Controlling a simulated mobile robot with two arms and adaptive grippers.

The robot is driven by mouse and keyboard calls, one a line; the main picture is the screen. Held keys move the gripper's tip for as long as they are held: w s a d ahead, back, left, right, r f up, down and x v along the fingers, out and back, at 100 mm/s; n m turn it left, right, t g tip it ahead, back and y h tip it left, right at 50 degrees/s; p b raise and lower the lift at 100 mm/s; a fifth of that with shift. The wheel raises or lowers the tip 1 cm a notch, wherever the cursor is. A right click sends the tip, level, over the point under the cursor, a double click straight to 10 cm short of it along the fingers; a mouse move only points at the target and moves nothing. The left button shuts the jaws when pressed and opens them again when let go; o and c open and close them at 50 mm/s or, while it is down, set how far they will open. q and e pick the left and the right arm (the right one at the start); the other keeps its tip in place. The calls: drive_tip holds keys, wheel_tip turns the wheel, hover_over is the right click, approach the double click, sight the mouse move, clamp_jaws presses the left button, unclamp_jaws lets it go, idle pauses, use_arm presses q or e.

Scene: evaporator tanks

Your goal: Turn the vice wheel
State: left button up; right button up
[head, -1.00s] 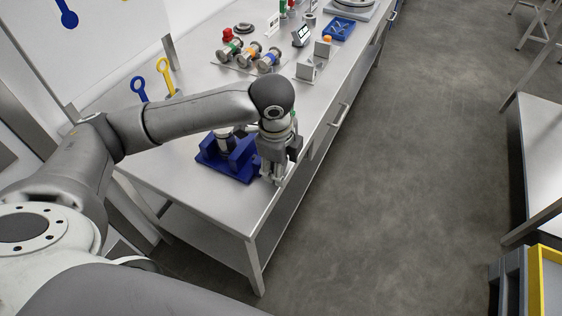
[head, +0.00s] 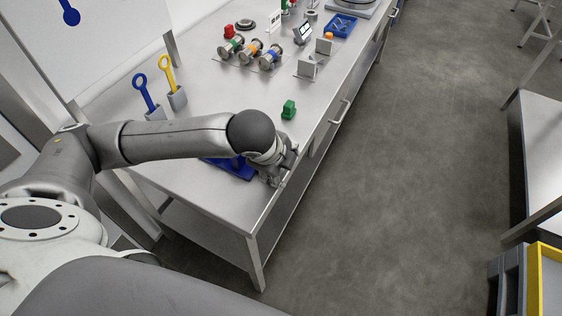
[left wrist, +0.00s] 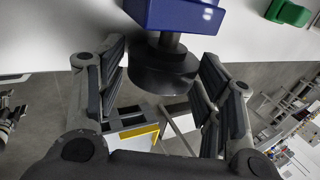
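The blue vice (head: 236,172) sits on the steel bench near its front right corner, mostly hidden by my left arm in the head view. In the left wrist view, the vice's blue body (left wrist: 178,14) is at the top, and its dark round wheel (left wrist: 164,72) sticks out toward me on a short shaft. My left gripper (head: 284,170) is at the bench edge beside the vice. In the left wrist view, its fingers (left wrist: 160,62) are open, one on each side of the wheel, with gaps showing. The wheel is hidden in the head view.
A green block (head: 289,109) stands on the bench beyond the gripper. Blue and yellow ring-handled tools (head: 145,92) stand in holders at the back left. Several spools (head: 250,50) lie farther along. The floor right of the bench is clear.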

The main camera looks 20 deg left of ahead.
use_arm(q)
drive_tip(key=shift+o, duration=0.7)
drive_tip(key=shift+r, duration=0.15)
drive_tip(key=v, duration=1.1)
drive_tip(key=shift+s+r, duration=0.25)
drive_tip(key=shift+r, duration=0.1)
